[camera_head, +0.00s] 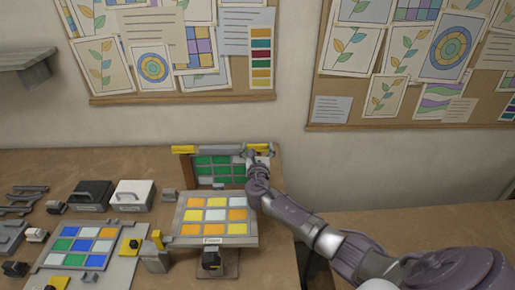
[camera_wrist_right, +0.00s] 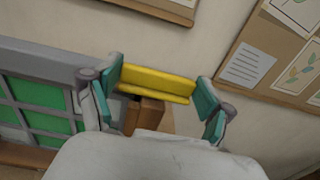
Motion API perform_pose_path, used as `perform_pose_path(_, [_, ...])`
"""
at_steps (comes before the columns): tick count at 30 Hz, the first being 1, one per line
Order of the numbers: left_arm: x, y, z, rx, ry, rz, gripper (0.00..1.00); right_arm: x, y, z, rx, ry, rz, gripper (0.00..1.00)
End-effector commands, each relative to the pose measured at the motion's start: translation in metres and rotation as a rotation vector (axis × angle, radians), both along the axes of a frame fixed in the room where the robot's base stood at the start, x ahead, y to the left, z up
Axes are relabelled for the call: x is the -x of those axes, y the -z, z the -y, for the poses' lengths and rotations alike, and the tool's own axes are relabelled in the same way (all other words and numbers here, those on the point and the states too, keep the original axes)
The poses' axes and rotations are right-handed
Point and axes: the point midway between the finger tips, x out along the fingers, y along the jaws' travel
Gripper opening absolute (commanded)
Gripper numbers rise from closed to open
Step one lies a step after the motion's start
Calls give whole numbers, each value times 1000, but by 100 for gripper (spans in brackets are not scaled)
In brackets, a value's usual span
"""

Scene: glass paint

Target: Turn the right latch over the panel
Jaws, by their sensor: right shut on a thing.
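The right latch (camera_head: 261,148) is a yellow bar at the top right corner of a wooden frame at the back of the table. It also shows in the right wrist view (camera_wrist_right: 158,84), lying lengthwise between my teal fingertips. My right gripper (camera_head: 252,160) is shut on this latch, with a finger at each end of it. The panel (camera_head: 212,162) has green panes in a grey lattice and stands upright in the frame, left of the gripper. The gripper hides part of the panel's right side in the head view. My left gripper is not in view.
A second yellow latch (camera_head: 184,150) is at the frame's top left. A tilted panel with orange and white panes (camera_head: 240,238) stands in front of the frame. A blue, green and white panel (camera_head: 55,259) lies at left. Black (camera_head: 91,194) and white (camera_head: 132,194) boxes stand behind it.

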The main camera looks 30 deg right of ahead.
Motion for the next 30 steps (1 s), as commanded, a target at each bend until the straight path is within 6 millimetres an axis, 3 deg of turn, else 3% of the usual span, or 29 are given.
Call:
perform_pose_path(2, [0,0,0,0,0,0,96,0,0,1,0,2,0,46])
perform_pose_path(3, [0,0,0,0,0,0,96,0,0,1,0,2,0,86])
perform_pose_path(6, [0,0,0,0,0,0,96,0,0,1,0,1,0,100])
perform_pose_path(20, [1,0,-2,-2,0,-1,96,7,0,-4,1,-2,1,100])
perform_pose_path(30, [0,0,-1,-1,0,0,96,61,1,-39,-2,-3,-1,100])
